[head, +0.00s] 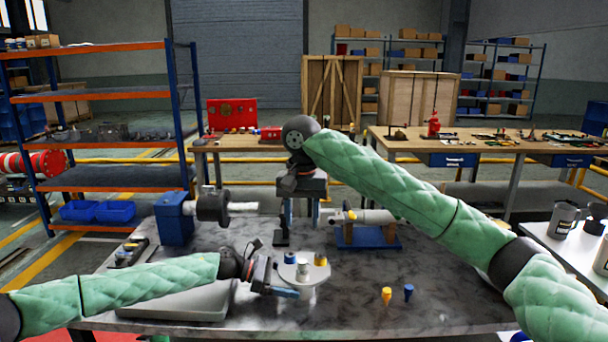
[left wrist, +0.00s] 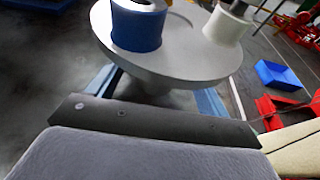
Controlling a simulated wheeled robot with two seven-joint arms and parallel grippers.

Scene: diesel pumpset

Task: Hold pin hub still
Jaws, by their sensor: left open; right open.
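The pin hub (head: 302,274) is a light grey disc on the marbled table, carrying upright pins with blue, white and yellow parts. My left gripper (head: 283,284) is low at the hub's left side, open. In the left wrist view the hub's disc (left wrist: 165,65) lies above and between the blue fingers (left wrist: 158,92), with a blue-sleeved pin (left wrist: 138,28) and a white one (left wrist: 228,24) on top. Contact between fingers and hub cannot be made out. My right gripper (head: 301,210) points down behind the hub, open, with nothing seen between its fingers.
A yellow bush (head: 386,296) and a blue bush (head: 409,291) stand on the table at right. A dark coupling on a shaft (head: 214,207) is at the back left, beside a blue block (head: 174,219). A grey cylinder (head: 364,217) rests on a blue stand. The front right table is clear.

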